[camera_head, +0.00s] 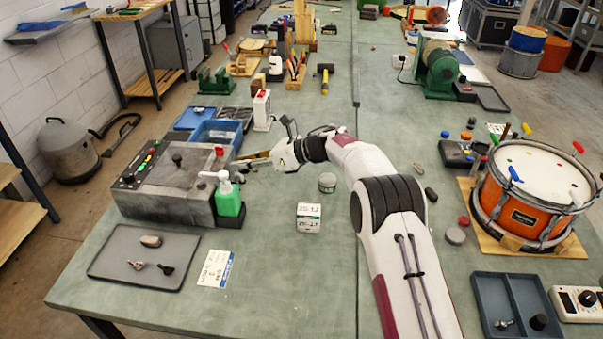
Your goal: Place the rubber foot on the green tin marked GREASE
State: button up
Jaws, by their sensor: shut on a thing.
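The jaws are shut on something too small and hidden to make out. I cannot tell whether that is the rubber foot. A black stubby piece (539,322) lies in the blue divided tray at lower right and also looks like rubber.
A green pump bottle (228,198) and the grey control box (175,180) crowd my gripper. A grey tray (145,257) holds small parts. An orange drum (530,195) stands right.

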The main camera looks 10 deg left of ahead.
jog(key=w+d+r+m+t+h, duration=0.1)
jog(key=w+d+r+m+t, duration=0.35)
jog(key=d+r, duration=0.55)
jog(key=w+d+f+m+t+h, duration=0.1)
jog(key=d+f+m+t, duration=0.1)
jog(key=d, duration=0.4)
jog(key=w+d+f+m+t+h, duration=0.1)
jog(key=d+f+m+t+h, duration=0.1)
jog(key=d+f, duration=0.2)
jog(key=d, duration=0.3)
jog(key=shift+w+h, duration=0.3)
jog(key=shift+d+f, duration=0.1)
jog(key=shift+f, duration=0.05)
send_over(328, 178)
jog(key=shift+f, duration=3.05)
jog(key=shift+f, duration=0.1)
jog(key=shift+f, duration=1.8)
